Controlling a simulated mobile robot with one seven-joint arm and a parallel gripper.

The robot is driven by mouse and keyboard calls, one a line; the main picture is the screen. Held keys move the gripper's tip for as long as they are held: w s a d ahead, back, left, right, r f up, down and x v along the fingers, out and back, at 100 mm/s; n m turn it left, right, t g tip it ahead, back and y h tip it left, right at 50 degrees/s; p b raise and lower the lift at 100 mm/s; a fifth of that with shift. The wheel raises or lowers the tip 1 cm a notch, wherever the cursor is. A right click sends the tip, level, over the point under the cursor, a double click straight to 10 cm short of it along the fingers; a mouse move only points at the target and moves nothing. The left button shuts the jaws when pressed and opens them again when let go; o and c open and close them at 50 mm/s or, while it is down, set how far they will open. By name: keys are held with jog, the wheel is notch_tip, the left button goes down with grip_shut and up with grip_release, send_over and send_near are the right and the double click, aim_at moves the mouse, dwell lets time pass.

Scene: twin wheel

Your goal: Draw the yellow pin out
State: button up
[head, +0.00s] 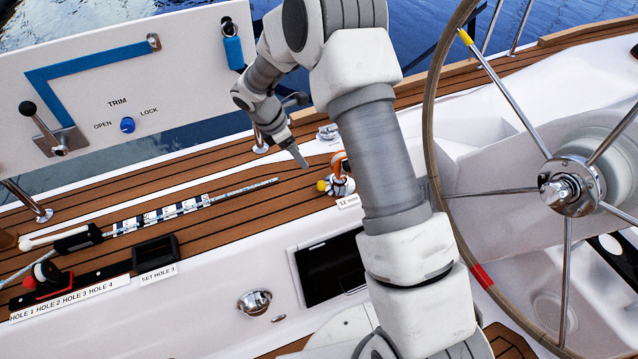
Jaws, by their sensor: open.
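A small yellow knob (321,186), which looks like the head of the yellow pin, shows on the teak side deck. It sits at the left of a white fitting (342,187) with an orange loop (338,160) above it. The pin's shaft is hidden. My gripper (301,160) is open, pointing down and to the right, a little above and left of the yellow knob in the picture. I see no contact between them, and its jaws appear empty. One finger shows clearly; the other is hard to make out.
The steering wheel (480,275) stands at the right. A white panel (190,55) with a lever and blue knob is at upper left. A striped pole (165,212), dark tray (155,252) and red knob (27,283) lie on the left deck. My arm covers the middle.

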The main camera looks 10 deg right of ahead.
aim_at(319, 182)
jog(key=b+x, duration=0.5)
jog(key=x, duration=1.1)
jog(key=shift+s, duration=0.15)
grip_shut()
jog(key=shift+r, duration=0.1)
dwell(0.6)
